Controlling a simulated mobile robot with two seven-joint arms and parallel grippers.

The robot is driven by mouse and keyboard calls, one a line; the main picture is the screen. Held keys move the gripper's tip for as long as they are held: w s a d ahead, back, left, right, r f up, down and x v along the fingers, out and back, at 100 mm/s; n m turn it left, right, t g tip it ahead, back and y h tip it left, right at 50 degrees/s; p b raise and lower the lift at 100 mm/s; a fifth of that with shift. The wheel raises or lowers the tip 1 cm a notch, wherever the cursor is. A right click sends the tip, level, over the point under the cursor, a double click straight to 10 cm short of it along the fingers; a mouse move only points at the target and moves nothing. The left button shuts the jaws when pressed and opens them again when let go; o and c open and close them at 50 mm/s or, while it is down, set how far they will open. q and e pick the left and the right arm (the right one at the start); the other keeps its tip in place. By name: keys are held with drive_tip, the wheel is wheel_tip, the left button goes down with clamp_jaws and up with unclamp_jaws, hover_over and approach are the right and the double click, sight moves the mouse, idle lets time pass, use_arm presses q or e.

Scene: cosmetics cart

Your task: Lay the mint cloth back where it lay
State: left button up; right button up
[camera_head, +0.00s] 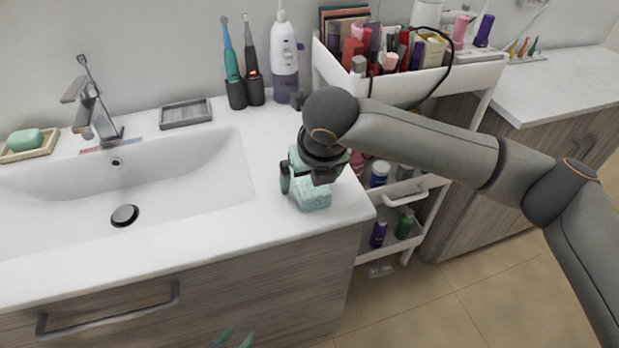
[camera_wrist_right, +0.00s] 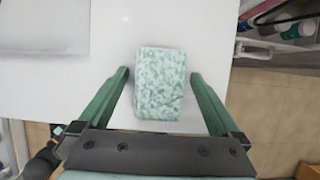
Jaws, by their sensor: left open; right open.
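The mint cloth (camera_head: 312,196) is a folded, speckled green-and-white block. It lies on the white counter, right of the sink and near the front right corner. In the right wrist view the cloth (camera_wrist_right: 160,84) lies flat between the spread fingers, with white counter visible on both sides of it. My right gripper (camera_head: 303,180) is over the cloth, open, its fingers apart from the cloth's sides; part of the cloth is hidden by it in the head view. My left gripper (camera_head: 232,340) shows only its green fingertips at the bottom edge, in front of the drawer, open and empty.
The sink basin (camera_head: 122,190) is left of the cloth. Toothbrushes (camera_head: 231,62) and a white-purple water flosser (camera_head: 285,57) stand behind. A cart (camera_head: 440,82) with cosmetics is to the right, beyond the counter edge. A grey tray (camera_head: 185,113) lies behind the basin.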

drive_tip(key=p+v, duration=0.1)
drive_tip(key=v, duration=1.1)
drive_tip(key=shift+r, duration=0.1)
